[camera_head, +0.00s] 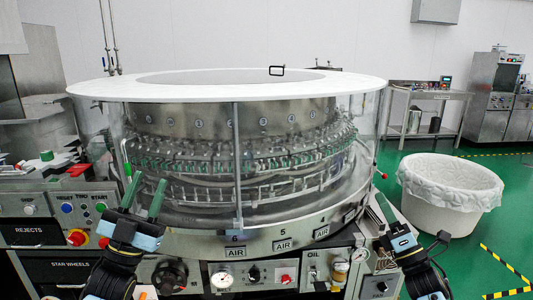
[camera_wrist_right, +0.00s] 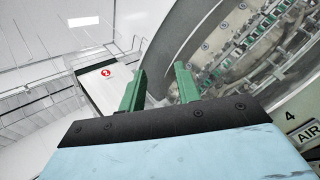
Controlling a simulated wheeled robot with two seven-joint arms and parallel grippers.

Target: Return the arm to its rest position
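My left gripper (camera_head: 144,192) is in front of the lower left part of the rotary washer (camera_head: 240,215). Its two green fingers point up and stand apart, with nothing between them. My right gripper (camera_head: 384,207) is at the washer's right front, fingers pointing up. In the right wrist view, the right gripper's two green fingers (camera_wrist_right: 158,84) are apart and hold nothing. The washer has a white ring top, a clear guard and several green-tipped clamps inside.
A white lined bin (camera_head: 450,190) stands on the green floor to the right of my right gripper. A control panel with a green START button (camera_head: 101,207) is at the left. Dials and buttons line the washer's front panel (camera_head: 255,275). A steel table (camera_head: 430,95) stands at the back right.

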